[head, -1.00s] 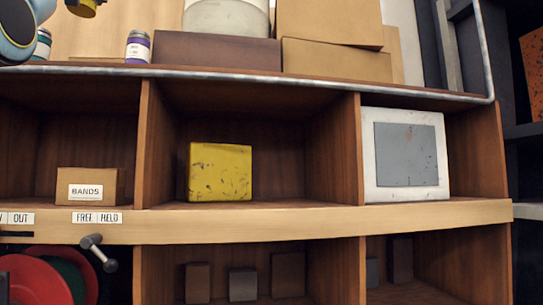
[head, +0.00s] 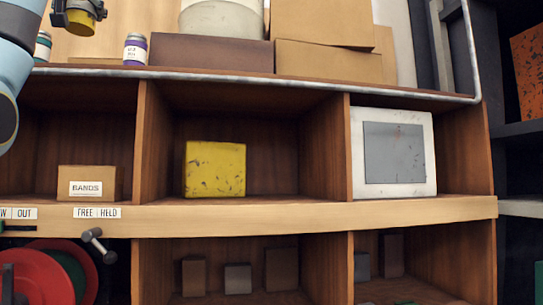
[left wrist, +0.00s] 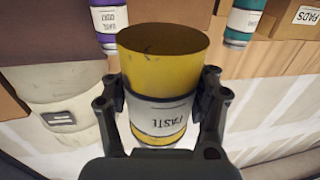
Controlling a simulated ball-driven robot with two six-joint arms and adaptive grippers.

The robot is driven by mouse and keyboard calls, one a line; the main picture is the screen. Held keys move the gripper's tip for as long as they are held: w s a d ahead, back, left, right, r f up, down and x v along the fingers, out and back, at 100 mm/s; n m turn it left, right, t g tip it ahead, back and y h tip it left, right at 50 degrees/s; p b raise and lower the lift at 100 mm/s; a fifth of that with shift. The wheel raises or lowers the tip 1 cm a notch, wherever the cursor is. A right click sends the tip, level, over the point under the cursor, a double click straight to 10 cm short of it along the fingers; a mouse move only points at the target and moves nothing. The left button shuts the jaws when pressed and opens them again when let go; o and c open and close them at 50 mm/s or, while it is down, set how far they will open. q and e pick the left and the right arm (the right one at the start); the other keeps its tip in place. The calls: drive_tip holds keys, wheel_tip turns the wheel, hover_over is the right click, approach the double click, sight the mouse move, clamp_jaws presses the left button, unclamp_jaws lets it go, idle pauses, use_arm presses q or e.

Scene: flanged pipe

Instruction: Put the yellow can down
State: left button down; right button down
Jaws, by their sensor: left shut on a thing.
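The yellow can (left wrist: 158,60), with a white label reading PASTE, is between the fingers of my left gripper (left wrist: 162,100) in the left wrist view. The gripper is shut on its sides. In the head view, my left gripper (head: 80,12) is at the top left edge, with the lower part of the yellow can (head: 80,24) showing. The can is above the level of the shelf top's front edge; I cannot tell how far it is from any surface. My right gripper is not in view.
A purple-banded jar (head: 135,48) and a teal-banded jar (head: 42,46) stand on the shelf top, with a gap between them. A metal rail (head: 250,75) runs along its front edge. Boxes (head: 212,52) stand to the right. A yellow block (head: 215,168) sits in a cubby below.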

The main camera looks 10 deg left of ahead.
use_arm(q)
drive_tip(key=s+d+f+m+h, duration=0.5)
drive_tip(key=d+f, duration=0.4)
drive_tip(key=f, duration=0.9)
drive_tip(key=s+d+f+m+h, duration=0.2)
drive_tip(key=s+d+f+h, duration=0.55)
drive_tip(key=f, duration=1.05)
drive_tip(key=s+d+f+m+h, duration=0.4)
drive_tip(key=d+f, duration=0.7)
drive_tip(key=f, duration=0.8)
wheel_tip(320, 180, down, 25)
drive_tip(key=b, duration=2.3)
drive_tip(key=shift+r+b, duration=0.15)
drive_tip(key=shift+b, duration=0.25)
drive_tip(key=shift+w+d+h, duration=0.1)
drive_tip(key=shift+h, duration=0.15)
